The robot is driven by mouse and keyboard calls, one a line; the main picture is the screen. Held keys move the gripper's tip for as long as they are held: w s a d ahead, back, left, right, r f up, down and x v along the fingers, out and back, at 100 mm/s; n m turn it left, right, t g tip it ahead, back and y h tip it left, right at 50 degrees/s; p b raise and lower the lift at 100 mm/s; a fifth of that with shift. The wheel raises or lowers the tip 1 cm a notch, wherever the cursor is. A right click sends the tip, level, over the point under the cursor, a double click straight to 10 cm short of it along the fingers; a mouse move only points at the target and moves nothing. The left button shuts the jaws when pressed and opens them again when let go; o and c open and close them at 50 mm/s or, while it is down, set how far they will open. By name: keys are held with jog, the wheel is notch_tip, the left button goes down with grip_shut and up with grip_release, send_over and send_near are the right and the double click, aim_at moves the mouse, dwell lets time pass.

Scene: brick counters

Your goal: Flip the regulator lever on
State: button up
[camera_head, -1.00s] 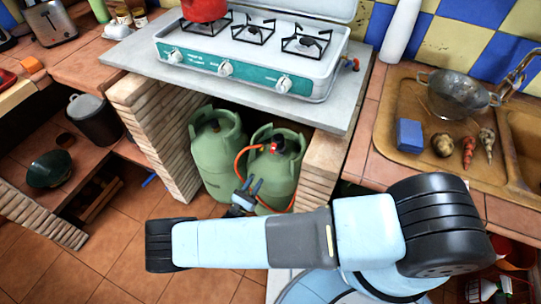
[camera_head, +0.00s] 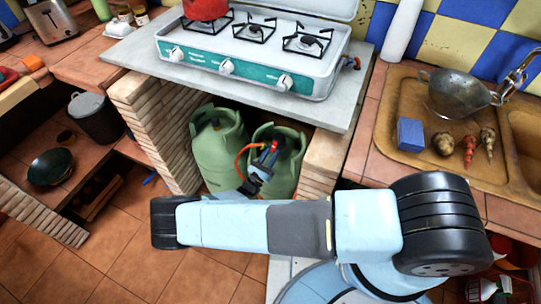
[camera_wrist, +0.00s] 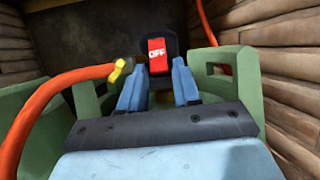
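The regulator lever (camera_wrist: 157,56) is red and marked OFF in the wrist view. It sits on a dark regulator on top of the right green gas bottle (camera_wrist: 251,80). My gripper (camera_wrist: 159,72) has its two blue fingers apart, one at each side of the lever's lower end. I cannot tell whether they touch it. In the head view my gripper (camera_head: 268,156) is at the top of the right gas bottle (camera_head: 287,172), under the counter, and largely covers the regulator. An orange hose (camera_wrist: 50,97) with a yellow fitting (camera_wrist: 118,72) runs in from the left.
A second green bottle (camera_head: 220,150) stands close on the left. Brick walls (camera_head: 150,130) flank the niche, and the counter slab (camera_head: 130,55) with the stove (camera_head: 250,60) lies above. The tiled floor (camera_head: 190,265) in front is open.

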grip_shut()
